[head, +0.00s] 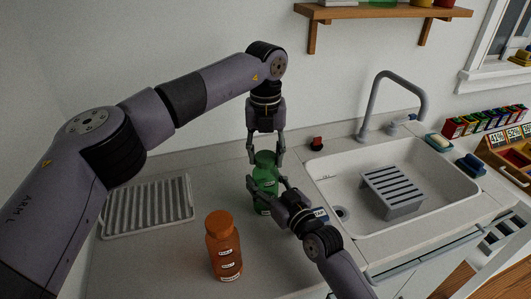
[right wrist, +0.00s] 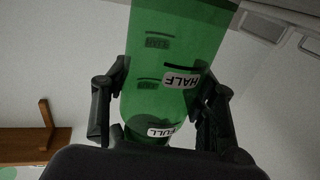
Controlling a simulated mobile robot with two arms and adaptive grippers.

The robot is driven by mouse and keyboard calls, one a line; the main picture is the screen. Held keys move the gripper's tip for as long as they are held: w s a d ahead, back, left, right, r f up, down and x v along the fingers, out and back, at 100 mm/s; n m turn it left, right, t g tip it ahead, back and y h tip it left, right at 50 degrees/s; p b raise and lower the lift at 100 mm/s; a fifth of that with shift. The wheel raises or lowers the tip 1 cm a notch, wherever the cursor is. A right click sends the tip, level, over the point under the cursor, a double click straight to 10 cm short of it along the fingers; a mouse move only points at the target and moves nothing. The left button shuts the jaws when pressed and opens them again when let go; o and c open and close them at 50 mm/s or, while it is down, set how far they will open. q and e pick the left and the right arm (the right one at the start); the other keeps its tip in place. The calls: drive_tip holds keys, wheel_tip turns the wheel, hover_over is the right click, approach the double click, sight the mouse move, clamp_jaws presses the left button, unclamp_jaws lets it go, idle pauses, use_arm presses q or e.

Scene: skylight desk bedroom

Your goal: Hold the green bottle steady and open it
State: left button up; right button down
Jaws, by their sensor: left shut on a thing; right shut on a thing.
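The green bottle (head: 265,178) stands upright on the counter, left of the sink. My left gripper (head: 265,153) comes down from above with its fingers on either side of the bottle's top, shut on it. My right gripper (head: 267,188) reaches in from the lower right and is shut on the bottle's body. In the right wrist view the green bottle (right wrist: 165,55) lies between the right fingers, with "HALF" and "FULL" labels showing. The left fingers hide part of the bottle's top, so I cannot tell whether the cap is loose.
An orange bottle (head: 223,245) stands in front of the green one, near the right arm. A ribbed drying tray (head: 147,205) lies at left. The sink (head: 435,170) with a grey rack (head: 392,192) is at right. A small red-topped item (head: 316,143) stands behind.

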use_arm(q)
drive_tip(key=n, duration=1.1)
drive_tip(key=shift+w+n, duration=0.1)
drive_tip(key=shift+n, duration=0.3)
drive_tip(key=n, duration=0.5)
drive_tip(key=shift+r, duration=0.1)
drive_tip(key=shift+r, duration=0.25)
drive_tip(key=shift+r, duration=0.85)
